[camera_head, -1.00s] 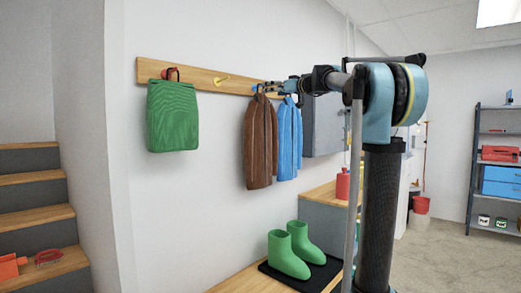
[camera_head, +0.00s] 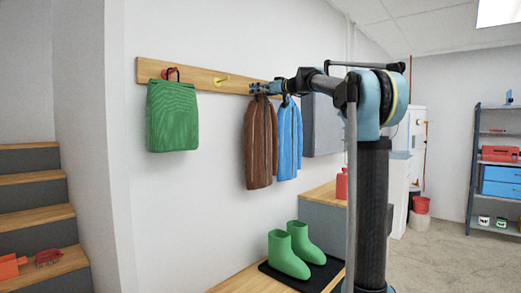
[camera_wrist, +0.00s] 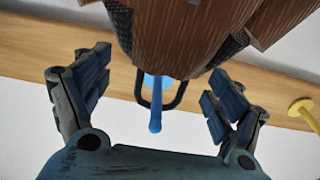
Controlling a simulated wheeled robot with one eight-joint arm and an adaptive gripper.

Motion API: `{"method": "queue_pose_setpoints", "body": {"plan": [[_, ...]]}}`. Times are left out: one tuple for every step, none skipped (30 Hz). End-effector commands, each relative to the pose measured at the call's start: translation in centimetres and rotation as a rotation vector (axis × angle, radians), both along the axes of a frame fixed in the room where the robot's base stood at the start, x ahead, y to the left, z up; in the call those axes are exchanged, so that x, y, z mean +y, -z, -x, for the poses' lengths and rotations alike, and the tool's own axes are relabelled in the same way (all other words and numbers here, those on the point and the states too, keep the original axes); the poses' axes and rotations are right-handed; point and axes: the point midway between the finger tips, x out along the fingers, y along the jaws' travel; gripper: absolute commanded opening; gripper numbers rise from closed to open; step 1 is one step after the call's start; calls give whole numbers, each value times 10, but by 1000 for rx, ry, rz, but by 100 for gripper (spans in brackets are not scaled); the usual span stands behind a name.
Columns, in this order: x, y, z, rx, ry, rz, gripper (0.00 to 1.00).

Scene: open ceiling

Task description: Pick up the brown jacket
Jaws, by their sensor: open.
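The brown jacket (camera_head: 260,145) hangs on the wooden wall rack (camera_head: 212,82), between a green bag and a blue jacket. In the wrist view the brown jacket (camera_wrist: 180,30) fills the top middle. Its dark hanging loop (camera_wrist: 172,97) and a blue hook (camera_wrist: 155,115) show below it. My gripper (camera_head: 257,88) is at the rack, at the top of the brown jacket. In the wrist view my gripper (camera_wrist: 157,92) is open, one finger on each side of the loop and hook, with gaps between and nothing gripped.
A green bag (camera_head: 172,115) hangs at the left of the rack and a blue jacket (camera_head: 288,142) hangs close on the right. A yellow peg (camera_wrist: 303,107) is bare. Green boots (camera_head: 287,255) stand on a black mat below. Stairs (camera_head: 38,205) are at the left.

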Motion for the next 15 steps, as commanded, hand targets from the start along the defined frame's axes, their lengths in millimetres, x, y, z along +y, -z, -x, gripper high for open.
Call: {"method": "queue_pose_setpoints", "body": {"plan": [[0, 0, 0, 0, 0, 0, 87], [0, 0, 0, 0, 0, 0, 80], [0, 0, 0, 0, 0, 0, 71], [0, 0, 0, 0, 0, 0, 64], [0, 0, 0, 0, 0, 0, 57], [0, 0, 0, 0, 0, 0, 48], [0, 0, 0, 0, 0, 0, 41], [0, 0, 0, 0, 0, 0, 34], [0, 0, 0, 0, 0, 0, 25], [0, 0, 0, 0, 0, 0, 19], [0, 0, 0, 0, 0, 0, 12], [0, 0, 0, 0, 0, 0, 3], [0, 0, 0, 0, 0, 0, 1], [0, 0, 0, 0, 0, 0, 1], [0, 0, 0, 0, 0, 0, 1]]}}
